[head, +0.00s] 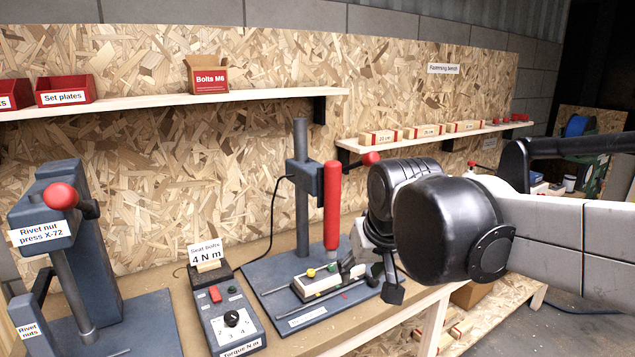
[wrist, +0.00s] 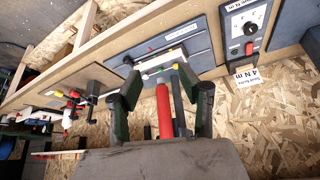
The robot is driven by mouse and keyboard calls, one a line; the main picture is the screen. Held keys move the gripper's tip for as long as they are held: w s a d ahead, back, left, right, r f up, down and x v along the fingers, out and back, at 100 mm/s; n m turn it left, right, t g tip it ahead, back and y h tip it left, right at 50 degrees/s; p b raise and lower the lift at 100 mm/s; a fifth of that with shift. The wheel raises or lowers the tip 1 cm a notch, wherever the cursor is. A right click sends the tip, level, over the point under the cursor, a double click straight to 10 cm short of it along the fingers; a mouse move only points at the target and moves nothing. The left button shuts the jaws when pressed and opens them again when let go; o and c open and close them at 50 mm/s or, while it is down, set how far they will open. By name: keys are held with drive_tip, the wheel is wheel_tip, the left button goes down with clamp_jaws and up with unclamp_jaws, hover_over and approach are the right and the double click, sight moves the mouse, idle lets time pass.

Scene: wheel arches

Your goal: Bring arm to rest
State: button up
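My arm reaches in from the right in the head view, bent at a large black joint. My gripper (head: 370,278) hangs low over the right part of the grey plate of the seat-bolt station. In the wrist view my gripper (wrist: 160,80) has its two dark fingers spread apart, with nothing seen clamped between them. A pale block with coloured knobs (head: 318,281) lies on the plate just left of the fingers; it also shows beyond the fingertips in the wrist view (wrist: 160,69). I cannot tell whether a finger touches it.
A red-handled driver (head: 332,205) on a grey post (head: 301,175) stands close to my gripper. A torque box (head: 231,322) and a rivet nut press (head: 75,240) stand to the left. A shelf with labelled wooden blocks (head: 425,131) runs behind my arm. Open floor is at the lower right.

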drive_tip(key=s+d+f+m, duration=0.1)
drive_tip(key=s+d+f, duration=0.2)
drive_tip(key=s+d, duration=0.3)
drive_tip(key=s+d+f+m+t+h, duration=0.1)
drive_tip(key=s+d+f, duration=0.3)
drive_tip(key=s, duration=0.5)
drive_tip(key=shift+s+d, duration=0.2)
drive_tip(key=shift+d, duration=0.75)
drive_tip(key=shift+t, duration=0.3)
